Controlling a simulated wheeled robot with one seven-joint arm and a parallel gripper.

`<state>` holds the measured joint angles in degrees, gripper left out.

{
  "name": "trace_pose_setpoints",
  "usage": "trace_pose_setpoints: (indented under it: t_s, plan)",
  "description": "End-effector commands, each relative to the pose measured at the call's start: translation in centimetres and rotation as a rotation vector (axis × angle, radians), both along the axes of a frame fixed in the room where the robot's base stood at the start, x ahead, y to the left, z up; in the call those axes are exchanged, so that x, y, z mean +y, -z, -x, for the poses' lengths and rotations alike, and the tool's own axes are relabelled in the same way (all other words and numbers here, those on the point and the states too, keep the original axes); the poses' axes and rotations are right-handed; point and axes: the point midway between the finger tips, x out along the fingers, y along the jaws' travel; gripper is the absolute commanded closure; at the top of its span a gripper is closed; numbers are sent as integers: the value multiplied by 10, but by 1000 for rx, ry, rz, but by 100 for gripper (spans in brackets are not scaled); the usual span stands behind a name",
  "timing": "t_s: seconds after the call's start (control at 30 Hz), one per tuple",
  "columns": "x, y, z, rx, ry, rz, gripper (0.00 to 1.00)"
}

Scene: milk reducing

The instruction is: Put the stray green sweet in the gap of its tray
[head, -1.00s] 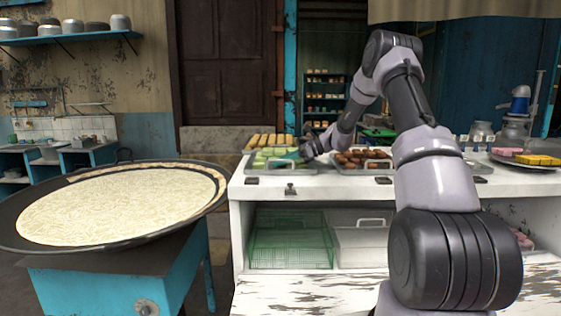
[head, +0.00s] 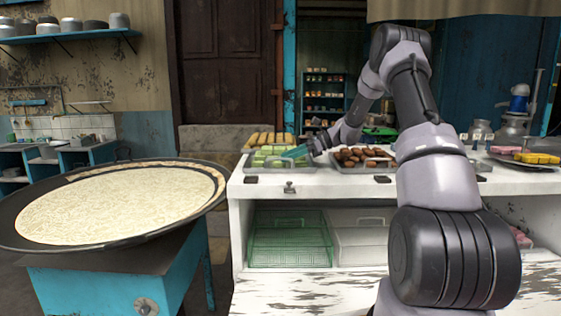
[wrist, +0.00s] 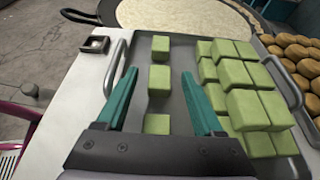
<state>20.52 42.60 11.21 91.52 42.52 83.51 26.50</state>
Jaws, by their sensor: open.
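The metal tray (wrist: 178,112) of green sweets fills the middle of the wrist view. At its right, a block of green sweets (wrist: 237,75) sits close together, some apparently stacked on others. On its left, three green sweets stand apart in a column: a far one (wrist: 160,47), a middle one (wrist: 159,78) and a near one (wrist: 157,124). I cannot tell which is the stray. My gripper (wrist: 160,73) is open and empty above the tray, its teal fingers either side of this column. In the head view, my gripper (head: 296,152) is over the green sweets (head: 268,158).
A tray of brown sweets (head: 363,154) is just right of the green tray, with yellow sweets (head: 270,139) behind. A large round pan (head: 120,205) stands left of the white counter (head: 300,189). The counter's front strip is mostly clear.

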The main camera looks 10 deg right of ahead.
Motion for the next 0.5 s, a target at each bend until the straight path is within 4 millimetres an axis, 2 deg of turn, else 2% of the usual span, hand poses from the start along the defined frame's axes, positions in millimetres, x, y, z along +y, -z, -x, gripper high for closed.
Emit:
trace_pose_setpoints:
  t_s: [0.2,0.33,0.5]
  plan:
    - [-45,-21,8,-3,2,-1,31]
    - [-63,-29,12,-4,1,-1,31]
    - [-74,-36,15,-7,-3,2,31]
